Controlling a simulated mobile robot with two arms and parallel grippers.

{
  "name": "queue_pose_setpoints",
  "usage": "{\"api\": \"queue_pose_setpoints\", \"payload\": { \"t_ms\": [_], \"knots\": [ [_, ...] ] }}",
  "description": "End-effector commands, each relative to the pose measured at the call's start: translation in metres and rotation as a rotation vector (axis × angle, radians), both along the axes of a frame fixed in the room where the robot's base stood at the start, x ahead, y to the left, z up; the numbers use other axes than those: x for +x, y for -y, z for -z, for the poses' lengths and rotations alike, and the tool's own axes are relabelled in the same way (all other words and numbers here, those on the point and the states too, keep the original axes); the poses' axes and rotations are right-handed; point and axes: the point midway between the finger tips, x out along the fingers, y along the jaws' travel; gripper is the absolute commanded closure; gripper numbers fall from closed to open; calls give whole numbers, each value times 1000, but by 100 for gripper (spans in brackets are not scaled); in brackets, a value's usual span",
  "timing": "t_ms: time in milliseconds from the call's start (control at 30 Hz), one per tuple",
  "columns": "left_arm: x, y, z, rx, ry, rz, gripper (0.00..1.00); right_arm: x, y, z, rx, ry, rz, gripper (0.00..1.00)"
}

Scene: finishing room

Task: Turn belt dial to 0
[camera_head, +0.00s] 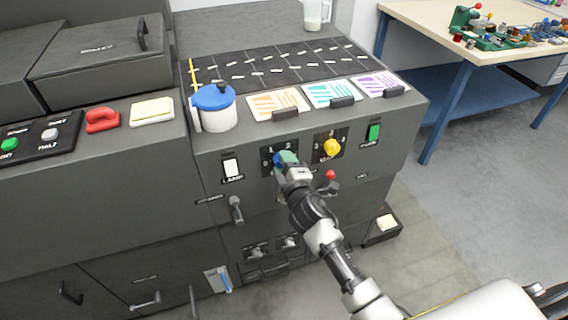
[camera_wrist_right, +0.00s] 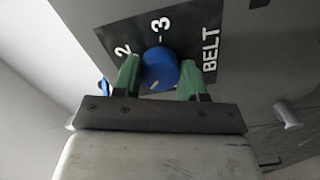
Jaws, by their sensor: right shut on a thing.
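The belt dial is a round blue knob (camera_wrist_right: 160,68) on a black plate with white digits. The word BELT (camera_wrist_right: 211,49) is beside it in the right wrist view. My right gripper (camera_wrist_right: 160,77) has its green fingers on both sides of the knob and is shut on it. A white mark shows at the knob's lower left in that view, away from the 3. The digit it faces is hidden behind my gripper. In the head view my right gripper (camera_head: 287,160) covers most of the dial; 0, 1 and 2 show around it. My left gripper is out of view.
A yellow knob (camera_head: 331,147) sits right of the belt dial, with a green switch (camera_head: 374,132) beyond. A white switch (camera_head: 231,168) is at left. A red-tipped lever (camera_head: 330,176) is close below. A blue-lidded jar (camera_head: 215,108) stands on top.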

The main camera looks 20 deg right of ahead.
Motion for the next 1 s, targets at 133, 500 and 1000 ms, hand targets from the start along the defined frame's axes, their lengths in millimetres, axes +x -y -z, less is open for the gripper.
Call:
{"api": "queue_pose_setpoints", "payload": {
  "t_ms": [133, 500, 1000],
  "knots": [
    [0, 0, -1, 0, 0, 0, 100, 0, 0, 0, -141, 4, -1, 82],
    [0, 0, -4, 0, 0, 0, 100, 0, 0, 0, -492, 15, -1, 82],
    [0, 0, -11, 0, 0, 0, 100, 0, -1, 0, -913, 30, -1, 82]
  ]
}}
